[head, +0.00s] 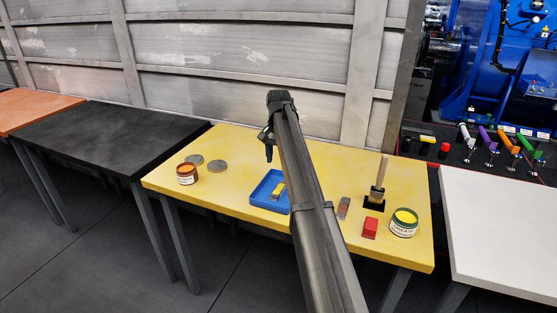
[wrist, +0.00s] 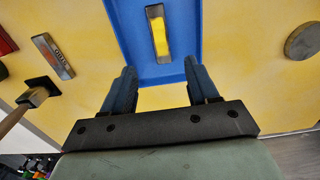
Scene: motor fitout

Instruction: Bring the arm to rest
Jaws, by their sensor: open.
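My gripper (head: 268,142) is up above the back part of the yellow table (head: 330,165), at the end of my raised arm. In the wrist view my gripper (wrist: 162,85) points down with its two dark blue fingers wide apart and nothing between them. The blue tray (wrist: 205,38) lies below and beyond the fingertips, apart from them. A yellow block with grey ends (wrist: 159,35) lies in the tray. In the head view the blue tray (head: 263,188) is partly hidden behind my arm, and the yellow-and-grey block (head: 277,192) shows inside it.
An orange can (head: 187,175) and grey discs (head: 217,165) are left of the tray. A black table (head: 100,140) and white table (head: 505,235) flank the yellow one.

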